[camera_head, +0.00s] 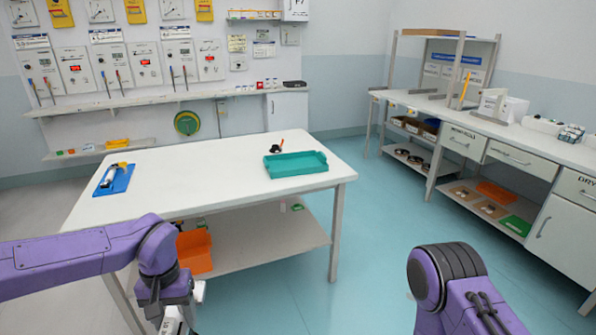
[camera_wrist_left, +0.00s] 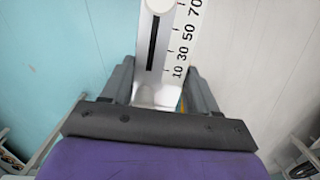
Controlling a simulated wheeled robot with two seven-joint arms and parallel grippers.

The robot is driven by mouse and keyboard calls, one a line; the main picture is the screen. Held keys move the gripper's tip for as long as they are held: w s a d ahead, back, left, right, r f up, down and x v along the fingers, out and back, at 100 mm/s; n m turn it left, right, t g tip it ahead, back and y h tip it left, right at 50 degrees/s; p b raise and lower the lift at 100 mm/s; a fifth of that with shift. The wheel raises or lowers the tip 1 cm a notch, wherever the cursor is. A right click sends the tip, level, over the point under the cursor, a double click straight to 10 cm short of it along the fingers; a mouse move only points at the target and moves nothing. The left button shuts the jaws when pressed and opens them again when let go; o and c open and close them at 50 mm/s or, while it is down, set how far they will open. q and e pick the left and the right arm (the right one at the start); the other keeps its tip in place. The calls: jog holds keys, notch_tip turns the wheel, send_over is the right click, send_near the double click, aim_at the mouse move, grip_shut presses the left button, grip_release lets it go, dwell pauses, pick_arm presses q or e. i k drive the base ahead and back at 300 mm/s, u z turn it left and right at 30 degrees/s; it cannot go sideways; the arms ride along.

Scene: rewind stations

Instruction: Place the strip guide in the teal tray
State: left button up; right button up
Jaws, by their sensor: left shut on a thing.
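The strip guide (camera_wrist_left: 160,60) is a white, ruler-like piece with a dark slot and printed numbers, seen in the left wrist view. My left gripper (camera_wrist_left: 160,95) is shut on its near end, and the guide extends away between the fingers. In the head view my left gripper (camera_head: 178,320) is at the bottom edge, below and in front of the white table, with only part of the white guide showing. The teal tray (camera_head: 296,164) lies on the table near its right end and looks empty. My right gripper is out of view; only part of its arm shows.
The white table (camera_head: 205,178) has a wide clear middle. A blue mat (camera_head: 117,181) with a white and yellow item lies at its left. A small dark and orange object (camera_head: 277,146) is behind the tray. An orange bin (camera_head: 195,250) sits on the lower shelf.

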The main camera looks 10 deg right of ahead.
aim_at(296, 166)
jog(key=z, duration=0.85)
jog(key=i, duration=0.3)
jog(key=z, duration=0.8)
jog(key=i, duration=1.5)
jog(key=u, duration=0.4)
